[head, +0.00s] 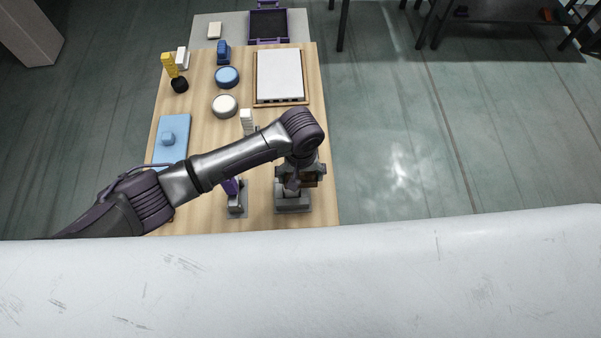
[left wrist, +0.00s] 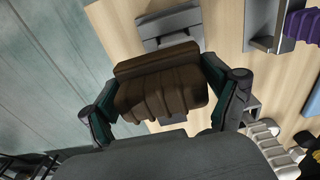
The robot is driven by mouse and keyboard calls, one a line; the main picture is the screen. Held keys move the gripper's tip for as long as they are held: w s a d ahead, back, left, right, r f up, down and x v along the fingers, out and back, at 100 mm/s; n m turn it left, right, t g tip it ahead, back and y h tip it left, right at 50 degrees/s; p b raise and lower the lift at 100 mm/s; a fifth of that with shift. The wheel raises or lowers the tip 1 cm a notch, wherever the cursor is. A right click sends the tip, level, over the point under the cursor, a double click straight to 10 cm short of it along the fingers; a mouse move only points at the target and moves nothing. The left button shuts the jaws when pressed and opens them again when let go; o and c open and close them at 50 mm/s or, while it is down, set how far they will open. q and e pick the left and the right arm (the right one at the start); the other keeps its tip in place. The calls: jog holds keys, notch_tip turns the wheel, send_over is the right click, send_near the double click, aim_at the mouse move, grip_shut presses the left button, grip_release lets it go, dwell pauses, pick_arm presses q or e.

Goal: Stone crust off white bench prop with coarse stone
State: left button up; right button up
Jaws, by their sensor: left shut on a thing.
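My left gripper (head: 300,180) is over the right front part of the wooden table. In the left wrist view the same gripper (left wrist: 165,105) is shut on a brown, grooved block (left wrist: 160,85), which looks like the coarse stone. The block is between the two dark green-padded fingers. A grey stand (head: 293,199) is just below the gripper; whether the block touches it I cannot tell. A white ribbed piece (head: 247,117), perhaps the white bench prop, stands behind my left arm, which hides its lower part. My right gripper is not in view.
A purple-handled tool (head: 230,187) is on a grey holder (head: 237,209) left of the grey stand.

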pick_arm(q)
jog(key=shift+f, duration=0.3)
dwell(0.4)
jog(key=shift+s+a+r+p, duration=0.1)
jog(key=shift+a+r+p, duration=0.05)
jog(key=shift+a+p, duration=0.9)
jog(key=shift+a, duration=1.5)
jog(key=shift+d+f, duration=0.1)
jog(key=shift+f, duration=0.1)
jog(key=shift+d+b, duration=0.35)
jog(key=shift+d, duration=2.15)
jog(key=shift+f, duration=0.3)
